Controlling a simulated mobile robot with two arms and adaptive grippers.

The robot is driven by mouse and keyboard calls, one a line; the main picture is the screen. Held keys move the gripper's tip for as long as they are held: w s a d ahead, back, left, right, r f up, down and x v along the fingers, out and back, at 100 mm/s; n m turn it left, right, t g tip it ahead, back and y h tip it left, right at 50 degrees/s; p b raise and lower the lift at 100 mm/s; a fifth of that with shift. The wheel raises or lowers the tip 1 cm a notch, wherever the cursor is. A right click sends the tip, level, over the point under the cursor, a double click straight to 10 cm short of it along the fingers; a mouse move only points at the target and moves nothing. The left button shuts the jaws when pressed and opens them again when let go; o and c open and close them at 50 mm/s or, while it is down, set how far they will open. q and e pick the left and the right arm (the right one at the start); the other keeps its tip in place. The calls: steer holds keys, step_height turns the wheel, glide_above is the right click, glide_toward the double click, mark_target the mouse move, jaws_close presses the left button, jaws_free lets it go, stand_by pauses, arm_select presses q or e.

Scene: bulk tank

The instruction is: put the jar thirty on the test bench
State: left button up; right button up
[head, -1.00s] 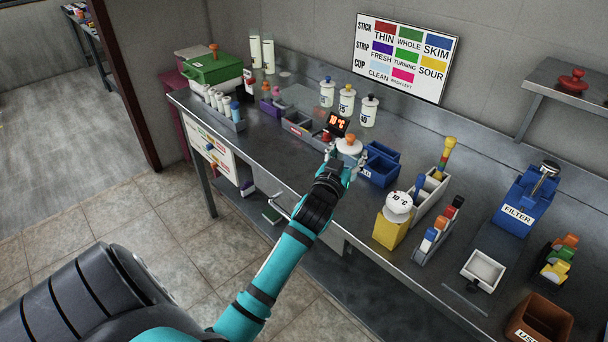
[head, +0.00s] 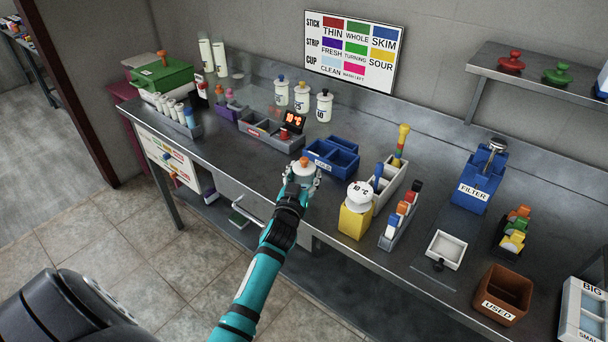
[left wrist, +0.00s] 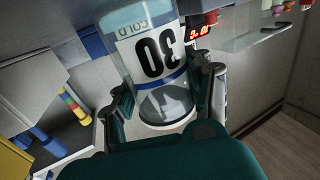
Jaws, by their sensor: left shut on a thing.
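My left gripper (head: 301,186) is shut on jar thirty (head: 303,171), a pale jar with an orange knob on its lid. In the left wrist view the jar (left wrist: 150,62) is clear with a blue band and a label reading "30" and "COLD"; it appears upside down there, between the fingers (left wrist: 160,100). In the head view the jar is at the front part of the grey metal test bench (head: 265,165), in front of the blue divided bin. I cannot tell whether its base touches the bench. My right gripper is not in view.
The blue bin (head: 345,160) and a yellow block with a white dial (head: 357,215) stand close right of the jar. A red-lit display (head: 294,120) and grey bins (head: 262,135) stand behind-left. Three jars (head: 302,98) stand at the back. The bench left of the gripper has bare room.

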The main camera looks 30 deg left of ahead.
arm_select(q)
steer(key=shift+f, duration=0.1)
steer(key=o, duration=1.2)
steer(key=shift+o, duration=0.2)
steer(key=shift+r, duration=0.3)
steer(key=b+v, duration=0.1)
steer(key=v, duration=1.1)
